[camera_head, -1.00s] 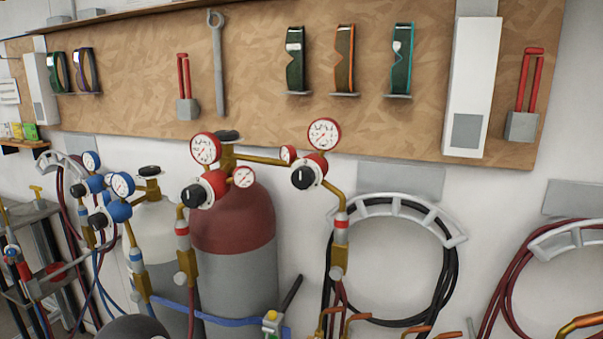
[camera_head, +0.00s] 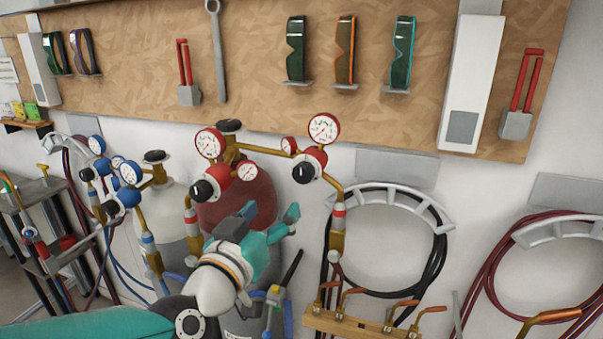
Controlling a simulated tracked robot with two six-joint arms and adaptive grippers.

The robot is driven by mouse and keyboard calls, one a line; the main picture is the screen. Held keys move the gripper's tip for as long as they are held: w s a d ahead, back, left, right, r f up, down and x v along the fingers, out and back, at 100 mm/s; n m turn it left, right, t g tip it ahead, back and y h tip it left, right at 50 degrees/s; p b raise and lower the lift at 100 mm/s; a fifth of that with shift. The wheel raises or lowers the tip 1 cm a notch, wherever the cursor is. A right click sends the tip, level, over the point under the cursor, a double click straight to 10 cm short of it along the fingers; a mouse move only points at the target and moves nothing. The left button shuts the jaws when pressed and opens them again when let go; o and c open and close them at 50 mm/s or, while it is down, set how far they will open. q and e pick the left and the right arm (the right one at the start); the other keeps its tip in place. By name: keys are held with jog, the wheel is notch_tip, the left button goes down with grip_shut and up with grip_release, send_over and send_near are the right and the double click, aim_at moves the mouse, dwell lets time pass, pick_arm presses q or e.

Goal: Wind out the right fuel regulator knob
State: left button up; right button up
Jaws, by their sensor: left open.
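The right red fuel regulator (camera_head: 316,155) has a black knob (camera_head: 303,172) with a white mark on its face. Gauges sit above and left of it. A second red regulator (camera_head: 218,177) with its own black knob (camera_head: 203,190) is to the left, at the red-and-grey cylinder (camera_head: 262,195). My left gripper (camera_head: 269,213) is open and empty, in front of the cylinder. It appears below and left of the right knob, apart from it in the picture. My right gripper is not in view.
A brass pipe (camera_head: 260,150) links the red regulators. Blue regulators (camera_head: 125,195) and a pale cylinder (camera_head: 175,208) stand left. A coiled black hose (camera_head: 440,255) hangs right, above a wooden torch rack (camera_head: 350,322). Goggles hang on the board above.

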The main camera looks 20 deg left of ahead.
aim_at(301, 176)
pick_arm(q)
jog(key=w+p, duration=0.1)
jog(key=w, duration=0.9)
jog(key=w+p, duration=0.1)
jog(key=w, duration=0.4)
jog(key=shift+w+d+f+p, duration=0.1)
jog(key=shift+w+d+p, duration=0.05)
jog(key=shift+d+p, duration=0.15)
jog(key=c, duration=1.1)
jog(key=shift+m, duration=1)
jog(key=shift+c, duration=0.2)
jog(key=o, duration=1.1)
jog(key=shift+o, duration=0.2)
